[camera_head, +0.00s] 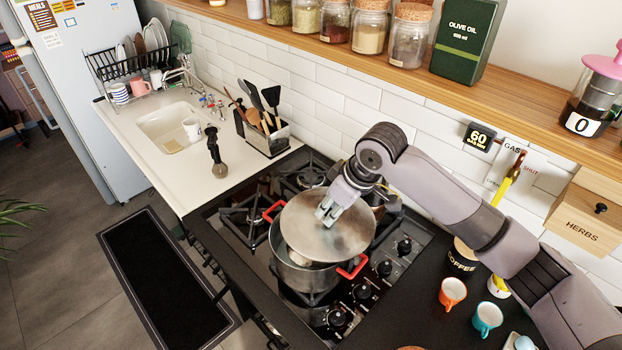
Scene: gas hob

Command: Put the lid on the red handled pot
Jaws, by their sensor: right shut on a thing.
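The steel pot with red handles (290,275) stands on the gas hob. One red handle shows at its upper left and the other at its lower right. The round steel lid (315,240) is above the pot, offset from its rim toward the back. Part of the pot's opening shows below the lid's front left edge. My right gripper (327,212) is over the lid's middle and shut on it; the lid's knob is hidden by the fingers. Whether the lid touches the rim I cannot tell. My left gripper is out of view.
The gas hob (245,215) has bare burners to the left and knobs (404,246) to the right of the pot. A utensil holder (265,138) stands behind left. Orange (452,292) and teal (487,318) cups and a coffee canister (462,258) are at right, near my right arm.

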